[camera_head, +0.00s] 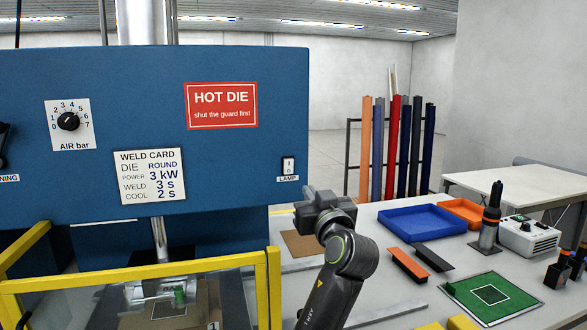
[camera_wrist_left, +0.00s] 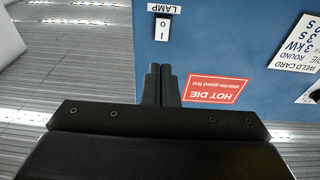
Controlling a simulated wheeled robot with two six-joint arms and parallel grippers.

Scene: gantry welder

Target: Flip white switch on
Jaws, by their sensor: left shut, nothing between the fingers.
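The white rocker switch (camera_head: 288,166) sits on the blue welder panel (camera_head: 240,185), above a LAMP label (camera_head: 288,179). It also shows upside down in the left wrist view (camera_wrist_left: 162,28), marked I and O. I cannot tell which way it is tipped. My left gripper (camera_head: 304,207) is below and slightly right of the switch in the head view. Its fingers are shut and empty. In the left wrist view the fingertips (camera_wrist_left: 160,68) point toward the panel, apart from the switch in the picture. My right gripper is not in view.
The panel also carries an AIR knob (camera_head: 68,121), a red HOT DIE sign (camera_head: 221,105) and a weld card (camera_head: 150,175). A yellow-framed guard (camera_head: 130,280) stands below. A blue tray (camera_head: 420,222) and an orange tray (camera_head: 461,212) lie on the bench at right.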

